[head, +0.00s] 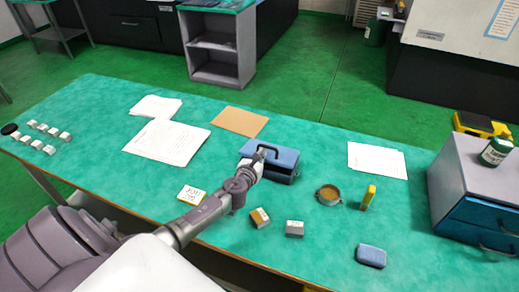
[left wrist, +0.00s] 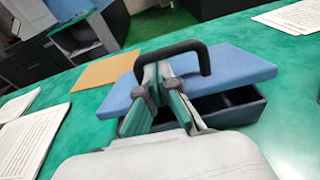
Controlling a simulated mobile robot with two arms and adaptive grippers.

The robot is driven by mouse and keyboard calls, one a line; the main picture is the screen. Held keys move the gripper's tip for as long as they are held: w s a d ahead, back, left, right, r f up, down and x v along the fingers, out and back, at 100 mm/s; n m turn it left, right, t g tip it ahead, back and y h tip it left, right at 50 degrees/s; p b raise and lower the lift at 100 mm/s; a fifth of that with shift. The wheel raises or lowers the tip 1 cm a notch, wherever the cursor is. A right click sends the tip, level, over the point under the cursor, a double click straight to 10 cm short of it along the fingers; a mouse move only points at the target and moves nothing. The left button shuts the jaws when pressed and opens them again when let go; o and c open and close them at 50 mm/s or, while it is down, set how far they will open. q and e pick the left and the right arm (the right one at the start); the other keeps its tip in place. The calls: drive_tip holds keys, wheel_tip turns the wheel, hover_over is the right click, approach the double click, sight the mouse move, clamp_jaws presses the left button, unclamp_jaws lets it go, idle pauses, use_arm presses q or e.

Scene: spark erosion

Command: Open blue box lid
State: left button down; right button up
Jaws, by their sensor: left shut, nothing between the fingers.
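The blue box (head: 286,178) stands on the green table. Its flat blue lid (head: 286,157) has a black arched handle (head: 266,149). In the left wrist view the lid (left wrist: 232,68) is lifted and tilted above the box (left wrist: 238,110), and a gap shows the dark, divided inside. My left gripper (head: 257,160) is at the near left side of the lid. In the left wrist view the left gripper (left wrist: 157,72) is shut and empty, with its fingertips by the handle (left wrist: 203,58); I cannot tell whether they touch it. My right gripper is out of view.
A round tin (head: 328,195), a yellow object (head: 368,196), small blocks (head: 294,229) and a blue-grey case (head: 371,256) lie right of my arm. Papers (head: 166,141) and a brown sheet (head: 239,121) lie behind. A drawer cabinet (head: 470,190) stands at the right.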

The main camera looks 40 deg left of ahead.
use_arm(q)
drive_tip(key=shift+w+r+p, duration=0.1)
drive_tip(key=shift+r+p, duration=0.35)
drive_tip(key=shift+r, duration=0.05)
drive_tip(key=shift+w+a+r+p, duration=0.15)
drive_tip(key=shift+w+r+p, duration=0.1)
drive_tip(key=shift+r+p, duration=0.1)
drive_tip(key=w+r+p, duration=0.2)
drive_tip(key=w+r, duration=0.1)
drive_tip(key=shift+w+a+r, duration=0.2)
drive_tip(key=shift+a, duration=0.2)
drive_tip(key=w+a+r+g+p, duration=0.1)
drive_tip(key=w+a+p, duration=0.1)
drive_tip(key=w, duration=0.7)
drive_tip(key=shift+g, duration=0.4)
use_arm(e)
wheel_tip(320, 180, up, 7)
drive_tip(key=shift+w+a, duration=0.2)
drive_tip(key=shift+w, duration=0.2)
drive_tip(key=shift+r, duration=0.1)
